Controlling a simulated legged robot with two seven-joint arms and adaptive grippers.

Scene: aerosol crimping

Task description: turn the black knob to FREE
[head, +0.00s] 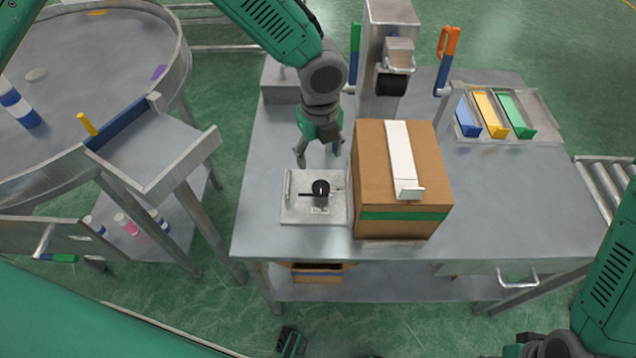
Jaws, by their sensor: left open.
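The black knob (321,187) stands on a square metal plate (297,213) near the front left of the workbench. A thin dark bar shows at the knob's left side. A small label lies just in front of it, too small to read. My left gripper (318,154) is open and empty, pointing down behind the knob, over the plate's back edge. It looks apart from the knob.
A cardboard box (385,170) with a white holder on top stands just right of the plate. A press column (385,60) rises behind. Blue, yellow and green bins (490,115) sit at the back right. A round table (90,60) with a chute is at left.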

